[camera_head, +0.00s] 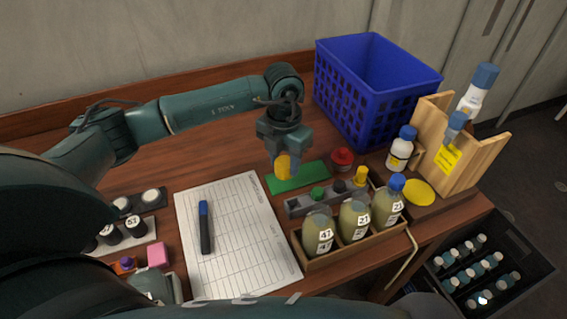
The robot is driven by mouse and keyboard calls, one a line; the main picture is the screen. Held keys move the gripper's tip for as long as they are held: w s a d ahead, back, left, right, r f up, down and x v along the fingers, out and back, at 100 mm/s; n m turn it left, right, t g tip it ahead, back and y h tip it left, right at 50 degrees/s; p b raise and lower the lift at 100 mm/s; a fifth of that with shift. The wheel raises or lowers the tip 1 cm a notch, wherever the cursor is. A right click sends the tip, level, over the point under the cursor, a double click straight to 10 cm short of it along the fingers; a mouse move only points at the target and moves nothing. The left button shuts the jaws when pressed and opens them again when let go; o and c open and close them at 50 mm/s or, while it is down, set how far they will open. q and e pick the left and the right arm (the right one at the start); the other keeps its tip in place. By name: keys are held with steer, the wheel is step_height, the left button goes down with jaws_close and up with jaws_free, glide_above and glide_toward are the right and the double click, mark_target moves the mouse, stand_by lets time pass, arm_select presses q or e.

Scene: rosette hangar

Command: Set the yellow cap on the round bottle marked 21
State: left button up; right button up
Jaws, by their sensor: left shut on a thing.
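My left gripper (283,168) points down, shut on the yellow cap (283,166), above or at the green mat (305,177); I cannot tell whether the cap touches it. Three bottles of pale liquid stand in a wooden tray (347,252) to the right. The left bottle (318,234) seems marked 41. The middle bottle (353,219) has a label starting with 2, perhaps 21, and its top looks uncapped. The right bottle (387,207) has a blue cap and a similar small label. I cannot read which is 21. My right gripper is not in view.
A grey rack (295,207) with green, dark and yellow caps lies behind the bottles. A red cap (342,158), white bottle (400,150), yellow disc (419,192), blue basket (350,100) and wooden stand (462,168) are beyond. A marker (205,228) lies on a paper sheet (245,240).

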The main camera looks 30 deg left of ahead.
mark_target(287, 168)
arm_select(q)
steer(key=r+m, duration=0.1)
steer(key=m, duration=0.2)
steer(key=s+r+m, duration=0.1)
steer(key=m, duration=0.2)
steer(key=d+r+m, duration=0.1)
steer(key=m, duration=0.1)
steer(key=shift+s+d+r+m, duration=0.15)
steer(key=shift+s+m, duration=0.1)
steer(key=shift+m, duration=0.15)
steer(key=s+d+r+m, duration=0.1)
steer(key=s+r+m, duration=0.2)
steer(key=m, duration=0.9)
steer(key=s+d+r+m, duration=0.1)
steer(key=s+r+m, duration=0.2)
steer(key=m, duration=1)
steer(key=shift+s+r, duration=0.3)
steer(key=shift+r, duration=0.2)
